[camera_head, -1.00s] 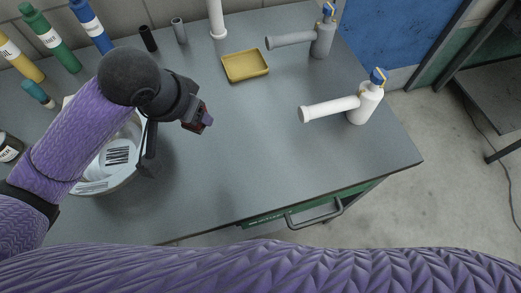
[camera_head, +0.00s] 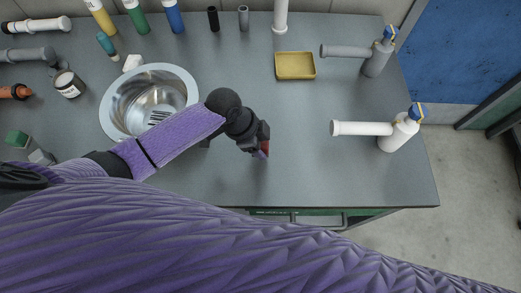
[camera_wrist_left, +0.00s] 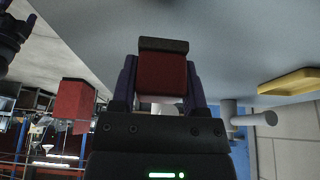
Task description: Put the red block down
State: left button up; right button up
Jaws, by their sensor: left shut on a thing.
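The red block (camera_wrist_left: 162,75) sits between the two fingers of my left gripper (camera_wrist_left: 159,88) in the left wrist view. It has a dark end face. The gripper is shut on the block. I cannot tell whether the block touches the table.
The metal bowl (camera_head: 116,112) stands left of the gripper. A yellow tray (camera_head: 295,75) lies behind it. Bottles line the back. The grey tabletop (camera_head: 330,175) around the gripper is clear.

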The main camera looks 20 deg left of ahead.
pick_arm(q)
notch_tip(320, 180, down, 3)
jog(key=shift+f+b, duration=0.15)
jog(key=shift+b, duration=0.2)
jog(key=shift+f, duration=0.15)
jog(key=o, duration=1.1)
jog(key=shift+r, duration=0.2)
jog(key=p+v, duration=0.4)
jog(key=v, duration=0.8)
jog(key=shift+s, duration=0.1)
